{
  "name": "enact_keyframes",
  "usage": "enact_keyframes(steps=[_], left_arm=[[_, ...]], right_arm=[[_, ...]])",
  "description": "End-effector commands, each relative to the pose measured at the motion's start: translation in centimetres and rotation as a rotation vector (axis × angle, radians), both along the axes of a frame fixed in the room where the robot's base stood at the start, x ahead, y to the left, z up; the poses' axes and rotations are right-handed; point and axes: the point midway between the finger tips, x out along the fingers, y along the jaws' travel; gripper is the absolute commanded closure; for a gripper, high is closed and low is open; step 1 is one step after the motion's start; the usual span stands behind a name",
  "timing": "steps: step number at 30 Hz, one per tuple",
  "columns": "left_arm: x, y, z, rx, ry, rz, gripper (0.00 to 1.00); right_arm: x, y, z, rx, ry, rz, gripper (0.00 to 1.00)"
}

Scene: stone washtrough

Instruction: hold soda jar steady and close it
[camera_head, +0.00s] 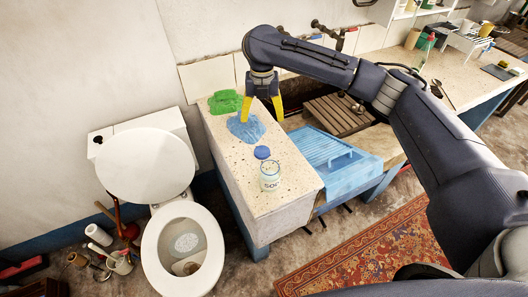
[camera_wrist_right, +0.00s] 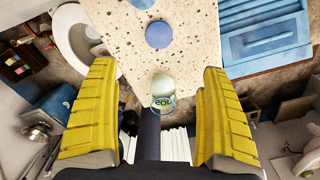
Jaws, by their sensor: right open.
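The soda jar (camera_head: 270,183) is a small clear jar with a "SOD" label and pale contents, upright near the front end of the speckled stone ledge. Its top looks uncovered. It also shows in the right wrist view (camera_wrist_right: 162,87), between the fingers in the picture. The round blue lid (camera_head: 262,152) lies on the stone just behind the jar, apart from it, and also shows in the wrist view (camera_wrist_right: 159,35). My right gripper (camera_head: 262,109) is open and empty, its yellow fingers over the back of the ledge near a blue cloth. My left gripper is not in view.
The blue cloth (camera_head: 246,128) and a green cloth (camera_head: 225,102) lie at the back of the ledge. A white toilet (camera_head: 150,165) is at the left. The stone around the jar and lid is clear.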

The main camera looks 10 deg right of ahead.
Motion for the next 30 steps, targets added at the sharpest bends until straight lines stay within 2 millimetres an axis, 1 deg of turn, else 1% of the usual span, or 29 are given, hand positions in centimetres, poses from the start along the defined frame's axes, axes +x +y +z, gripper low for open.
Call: enact_keyframes(steps=[10, 14, 17, 27, 30], left_arm=[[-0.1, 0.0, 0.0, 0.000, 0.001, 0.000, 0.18], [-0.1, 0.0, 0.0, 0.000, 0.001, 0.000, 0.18], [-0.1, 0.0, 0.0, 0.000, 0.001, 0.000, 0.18], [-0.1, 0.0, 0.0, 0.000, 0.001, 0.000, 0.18], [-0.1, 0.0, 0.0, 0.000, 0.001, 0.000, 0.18]], right_arm=[[-0.2, 0.2, 0.1, 0.003, 0.002, 0.010, 0.19], [-0.2, 0.2, -0.5, 0.003, 0.003, 0.009, 0.19], [-0.2, 0.2, -1.9, 0.002, 0.006, 0.010, 0.19], [-0.3, 0.3, -8.0, 0.004, 0.007, 0.008, 0.19], [-0.2, 0.3, -9.6, 0.003, 0.005, 0.007, 0.19]])
